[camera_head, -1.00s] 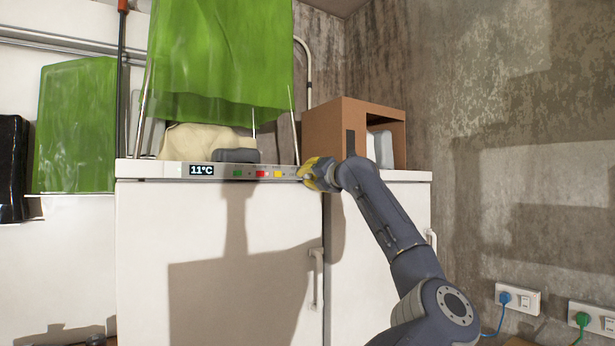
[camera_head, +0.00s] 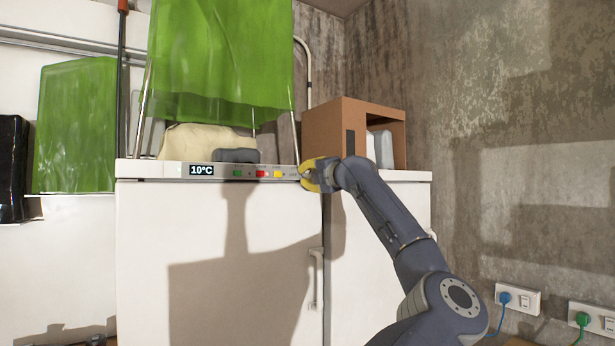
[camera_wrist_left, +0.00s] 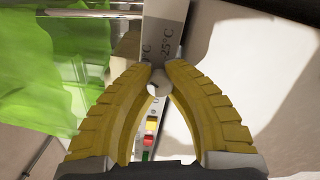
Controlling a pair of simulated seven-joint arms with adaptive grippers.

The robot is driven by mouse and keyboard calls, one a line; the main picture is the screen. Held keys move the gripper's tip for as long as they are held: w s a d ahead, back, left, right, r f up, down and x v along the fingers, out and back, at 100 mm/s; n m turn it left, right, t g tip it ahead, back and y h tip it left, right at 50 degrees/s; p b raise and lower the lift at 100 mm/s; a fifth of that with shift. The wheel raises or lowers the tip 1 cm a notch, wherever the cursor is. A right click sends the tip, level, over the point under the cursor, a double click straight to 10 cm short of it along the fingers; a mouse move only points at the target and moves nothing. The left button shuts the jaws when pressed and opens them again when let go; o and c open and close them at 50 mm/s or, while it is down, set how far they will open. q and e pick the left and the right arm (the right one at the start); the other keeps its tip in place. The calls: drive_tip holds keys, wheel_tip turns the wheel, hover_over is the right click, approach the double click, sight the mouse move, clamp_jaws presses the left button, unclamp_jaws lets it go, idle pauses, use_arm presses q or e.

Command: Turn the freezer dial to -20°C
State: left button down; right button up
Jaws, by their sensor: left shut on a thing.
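The white freezer (camera_head: 220,240) has a control strip (camera_head: 220,172) along its top front edge. Its display (camera_head: 201,170) reads 10°C. My left gripper (camera_head: 306,175), with yellow fingers, is at the right end of the strip. In the left wrist view the same gripper (camera_wrist_left: 157,76) is shut on the small pale dial (camera_wrist_left: 157,88), with one finger on each side. A panel marking reading -25°C (camera_wrist_left: 167,40) shows just beyond the fingertips. The fingers hide most of the dial and its pointer. My right gripper is not in view.
Green, red and yellow buttons (camera_head: 262,174) sit on the strip left of the dial. A brown open box (camera_head: 325,130) and a draped green sheet (camera_head: 220,60) stand above the freezer top. Wall sockets (camera_head: 518,299) are at the lower right.

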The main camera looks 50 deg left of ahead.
use_arm(q)
drive_tip(key=shift+f, duration=0.15)
drive_tip(key=c, duration=1.2)
unclamp_jaws()
drive_tip(key=shift+o, duration=0.2)
drive_tip(key=s+d, duration=0.2)
drive_tip(key=d, duration=0.9)
drive_tip(key=shift+d, duration=0.4)
